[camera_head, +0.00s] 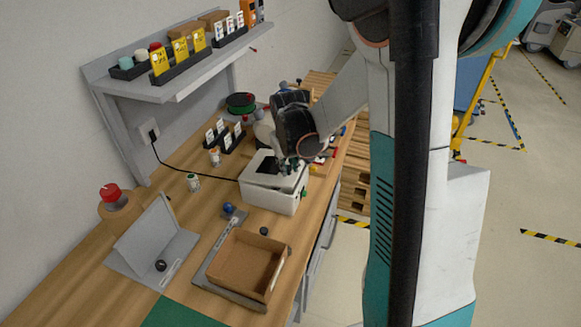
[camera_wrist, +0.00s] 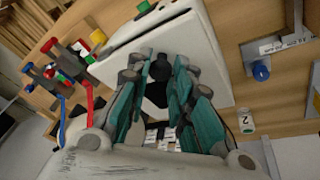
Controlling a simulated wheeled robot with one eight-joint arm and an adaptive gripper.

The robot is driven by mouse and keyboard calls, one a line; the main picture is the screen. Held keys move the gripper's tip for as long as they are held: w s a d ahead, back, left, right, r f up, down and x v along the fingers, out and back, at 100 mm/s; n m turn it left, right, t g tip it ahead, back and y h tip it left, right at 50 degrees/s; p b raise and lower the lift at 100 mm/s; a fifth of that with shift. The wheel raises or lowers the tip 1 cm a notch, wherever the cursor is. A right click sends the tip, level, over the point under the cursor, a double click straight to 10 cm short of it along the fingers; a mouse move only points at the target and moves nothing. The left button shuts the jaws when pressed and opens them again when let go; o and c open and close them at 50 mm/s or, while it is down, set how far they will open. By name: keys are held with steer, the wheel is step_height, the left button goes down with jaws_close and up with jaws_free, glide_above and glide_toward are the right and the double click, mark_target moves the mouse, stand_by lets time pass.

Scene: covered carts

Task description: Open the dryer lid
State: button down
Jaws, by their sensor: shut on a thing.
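The dryer is a white box (camera_head: 270,200) on the wooden bench, with a green button on its right side. A dark patch shows on its top by my gripper. In the wrist view the dryer's white lid (camera_wrist: 195,50) fills the upper middle, with a dark slit along its upper left edge. My gripper (camera_head: 286,166) is over the top of the dryer. In the wrist view, its teal fingers (camera_wrist: 160,88) are closed around a black knob (camera_wrist: 160,68) on the lid. My gripper hides part of the lid. I cannot tell for sure how far the lid is raised.
An open cardboard box (camera_head: 246,266) and a blue knob (camera_head: 228,208) are in front of the dryer. A grey stand (camera_head: 152,240) and a red button (camera_head: 110,193) are at left. A shelf (camera_head: 180,85) overhangs the back. Small bottles and a black rack stand behind the dryer.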

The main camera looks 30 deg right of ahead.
steer(key=w+a+r+g+h+p, duration=0.1)
steer(key=w+a+r, duration=0.3)
steer(key=w+a, duration=0.2)
steer(key=w+a+r+g+h+p, duration=0.1)
steer(key=w+a+r+g, duration=0.1)
steer(key=w+a+r, duration=0.3)
steer(key=shift+w+a+n+h, duration=0.3)
steer(key=shift+w+a, duration=0.35)
steer(key=shift+w, duration=1.05)
steer(key=c, duration=1.5)
jaws_free()
steer(key=shift+o, duration=1.4)
steer(key=shift+w+a+f, duration=0.2)
steer(key=shift+w, duration=0.1)
steer(key=shift+w+d+f, duration=0.1)
steer(key=shift+w+d, duration=0.1)
steer(key=shift+s+d, duration=0.1)
steer(key=shift+d, duration=0.1)
steer(key=shift+c, duration=1.1)
